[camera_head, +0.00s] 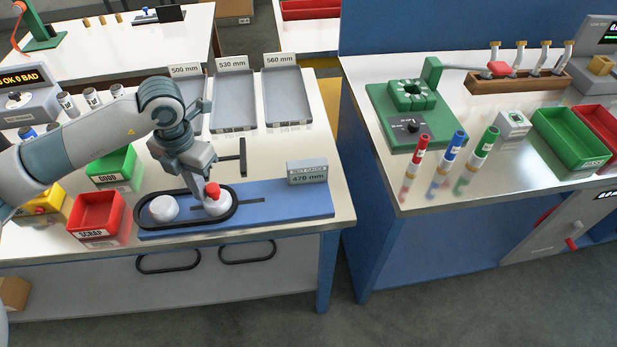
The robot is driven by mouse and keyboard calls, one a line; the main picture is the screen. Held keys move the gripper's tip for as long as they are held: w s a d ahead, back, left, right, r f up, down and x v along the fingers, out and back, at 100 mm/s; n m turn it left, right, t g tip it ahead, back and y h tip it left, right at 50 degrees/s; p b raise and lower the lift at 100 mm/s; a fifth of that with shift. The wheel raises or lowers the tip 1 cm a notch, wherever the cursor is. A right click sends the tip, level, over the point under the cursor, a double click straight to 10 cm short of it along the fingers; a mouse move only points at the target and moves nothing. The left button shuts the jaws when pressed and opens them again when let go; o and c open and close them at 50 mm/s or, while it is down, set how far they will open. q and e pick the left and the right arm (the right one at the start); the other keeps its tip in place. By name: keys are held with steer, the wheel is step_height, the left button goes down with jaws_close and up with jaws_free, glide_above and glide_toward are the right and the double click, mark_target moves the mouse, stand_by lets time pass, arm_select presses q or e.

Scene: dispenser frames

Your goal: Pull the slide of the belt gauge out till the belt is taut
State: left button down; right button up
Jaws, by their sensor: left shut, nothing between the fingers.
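The belt gauge is a blue plate (290,211) on the front of the left table. It has a white fixed drum (163,208) and a slide drum with a red knob (213,189) to its right. A black belt (187,222) loops around both drums; I cannot tell how taut it is. A grey display (307,172) at the plate's right end reads 470 mm. My left gripper (207,182) points down at the red knob, shut and empty; I cannot tell whether it touches the knob. My right gripper is out of view.
Red SCRAP bin (98,214) and green GOOD bin (111,168) stand left of the gauge. Grey trays marked 500, 530 (234,100) and 560 mm (287,98) lie behind. More black belts (168,262) hang at the table's front. A second table (440,190) stands right, across a gap.

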mark_target(213, 187)
arm_select(q)
steer(key=shift+w+d, duration=0.2)
steer(key=shift+d, duration=0.65)
steer(key=shift+w+d, duration=0.15)
steer(key=shift+d, duration=0.65)
stand_by(2.3)
steer(key=shift+a+b, duration=0.25)
steer(key=shift+b, duration=0.25)
stand_by(0.7)
steer(key=shift+r+p, duration=1.5)
steer(key=shift+r, duration=2)
